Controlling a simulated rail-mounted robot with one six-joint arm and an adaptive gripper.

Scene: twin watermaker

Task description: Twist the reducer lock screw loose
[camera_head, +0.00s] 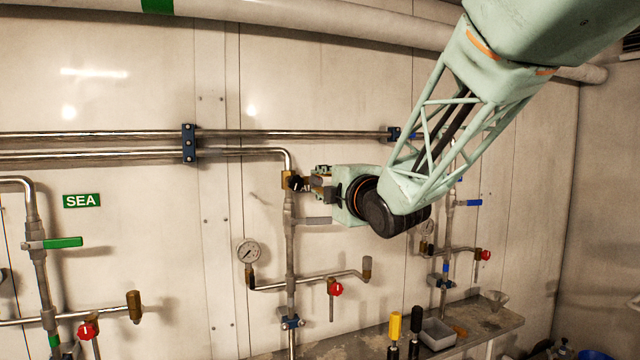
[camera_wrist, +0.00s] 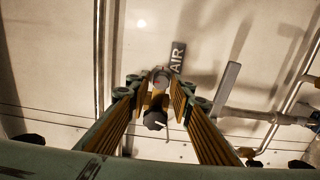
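The reducer is a small brass fitting (camera_head: 287,180) at the bend of the central pipe. A dark round knob (camera_head: 296,184) sits on its right side, facing my gripper. In the wrist view a black knob with a pale mark (camera_wrist: 155,121) shows between my fingers, with a grey part bearing a red mark (camera_wrist: 160,79) above it. I cannot tell which of these is the lock screw. My gripper (camera_wrist: 157,88) is open, its fingers on either side of these parts, with slight gaps visible. Contact cannot be made out. In the head view my gripper (camera_head: 318,184) is partly hidden by its own wrist.
A grey lever (camera_wrist: 228,84) and an AIR label (camera_wrist: 177,57) are close to my fingers. A pressure gauge (camera_head: 248,252) and a red-knobbed valve (camera_head: 335,289) sit lower on the pipework. A bench (camera_head: 400,336) holds a yellow-handled tool (camera_head: 395,325), a black-handled tool (camera_head: 416,322) and a tray (camera_head: 438,333).

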